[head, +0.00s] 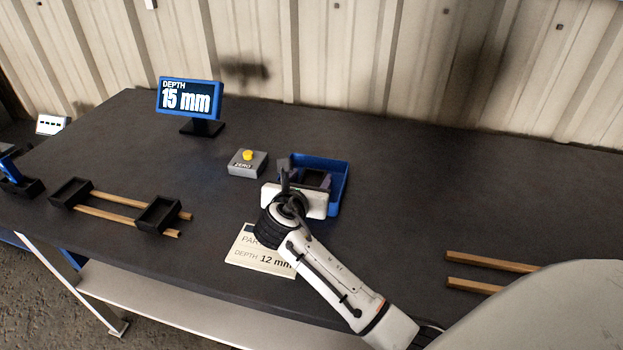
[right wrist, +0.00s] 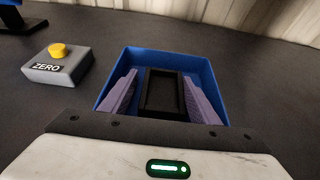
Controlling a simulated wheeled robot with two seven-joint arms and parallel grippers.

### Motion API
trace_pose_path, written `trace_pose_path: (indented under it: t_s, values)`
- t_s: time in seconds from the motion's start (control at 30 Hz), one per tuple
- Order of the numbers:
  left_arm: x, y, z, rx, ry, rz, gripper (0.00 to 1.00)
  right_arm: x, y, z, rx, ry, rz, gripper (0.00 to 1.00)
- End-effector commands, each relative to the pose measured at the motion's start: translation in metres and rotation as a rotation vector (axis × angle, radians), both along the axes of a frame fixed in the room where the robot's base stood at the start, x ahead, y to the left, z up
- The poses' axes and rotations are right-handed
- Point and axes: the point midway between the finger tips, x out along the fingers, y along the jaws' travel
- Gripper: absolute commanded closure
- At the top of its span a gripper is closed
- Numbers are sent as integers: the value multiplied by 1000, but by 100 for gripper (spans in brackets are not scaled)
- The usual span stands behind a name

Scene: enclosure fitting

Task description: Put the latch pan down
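A small black open pan (right wrist: 164,92), which I take to be the latch pan, is inside a blue tray (right wrist: 215,78). It also shows in the head view (head: 314,178), partly hidden by my right gripper (head: 306,180). The purple fingers of my right gripper (right wrist: 161,95) reach into the tray, one on each side of the pan. They look open, with a narrow gap at the left finger; contact on the right side is unclear. Whether the pan rests on the tray floor is hard to tell. My left gripper is out of view.
A grey ZERO box (head: 248,163) with a yellow button stands left of the tray. A display (head: 189,97) reads 15 mm. A card (head: 262,252) reads 12 mm. Wooden rails with black pans (head: 158,214) lie left; bare rails (head: 490,261) lie right.

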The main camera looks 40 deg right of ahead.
Motion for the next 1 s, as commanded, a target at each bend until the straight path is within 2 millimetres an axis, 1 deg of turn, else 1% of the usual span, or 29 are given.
trace_pose_path:
  t_s: [0.03,0.27,0.33,0.4,0.43,0.8,1.0]
  values:
    - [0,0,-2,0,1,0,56,-8,-2,-18,15,33,-16,35]
    - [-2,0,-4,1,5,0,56,-9,-4,-17,16,32,-21,35]
    - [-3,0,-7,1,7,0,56,-9,-3,-14,17,31,-22,35]
    - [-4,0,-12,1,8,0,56,-8,-2,-6,17,28,-19,35]
    - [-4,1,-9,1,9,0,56,-12,3,-4,17,32,-17,35]
    - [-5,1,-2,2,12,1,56,-59,61,32,15,27,-11,35]
    - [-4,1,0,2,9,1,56,-74,79,44,10,24,-12,35]
